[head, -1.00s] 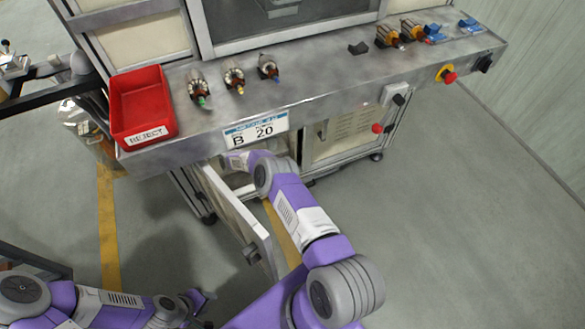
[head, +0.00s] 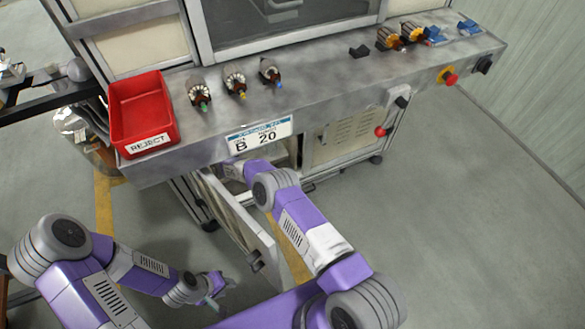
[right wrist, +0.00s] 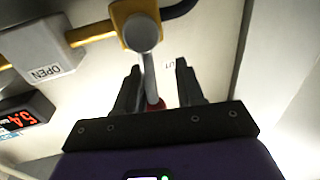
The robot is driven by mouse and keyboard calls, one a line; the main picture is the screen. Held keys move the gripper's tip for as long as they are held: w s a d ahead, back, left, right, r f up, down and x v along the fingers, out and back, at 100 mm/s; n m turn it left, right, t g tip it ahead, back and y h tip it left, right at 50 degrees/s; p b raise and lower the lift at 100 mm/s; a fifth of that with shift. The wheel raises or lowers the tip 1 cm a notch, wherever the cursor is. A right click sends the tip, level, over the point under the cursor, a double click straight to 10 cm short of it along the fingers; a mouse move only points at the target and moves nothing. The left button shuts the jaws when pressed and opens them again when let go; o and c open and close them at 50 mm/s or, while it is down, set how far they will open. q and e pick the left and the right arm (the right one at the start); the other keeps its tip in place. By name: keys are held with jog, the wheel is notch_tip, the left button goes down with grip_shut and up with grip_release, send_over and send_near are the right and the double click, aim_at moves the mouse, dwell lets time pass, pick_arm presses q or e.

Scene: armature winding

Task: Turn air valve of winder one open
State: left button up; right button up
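The air valve shows in the right wrist view as a yellow body (right wrist: 137,28) with a grey lever (right wrist: 149,72) ending in a red tip. My right gripper (right wrist: 158,68) is open, with the lever between its fingers, nearer the left finger. Whether they touch is unclear.
The open cabinet door (head: 238,225) stands close to my right arm. The bench (head: 320,85) above carries a red REJECT bin (head: 143,112) and several armatures. A red-digit display (right wrist: 25,117) is lower left in the wrist view. Floor at right is clear.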

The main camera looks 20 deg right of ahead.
jog(key=p+v, duration=0.7)
jog(key=p, duration=0.1)
jog(key=s+d+f+m+g+h, duration=0.2)
jog(key=s+d+f+m+h, duration=0.2)
jog(key=d+f, duration=0.4)
jog(key=s+d+f+m+g+h, duration=0.2)
jog(key=s+d+f, duration=0.6)
jog(key=d, duration=0.8)
jog(key=shift+s+f+m+h, duration=0.2)
jog(key=shift+f+m+h, duration=0.55)
jog(key=shift+m+h, duration=0.8)
jog(key=shift+d+m+y, duration=0.1)
jog(key=shift+m+y, duration=0.25)
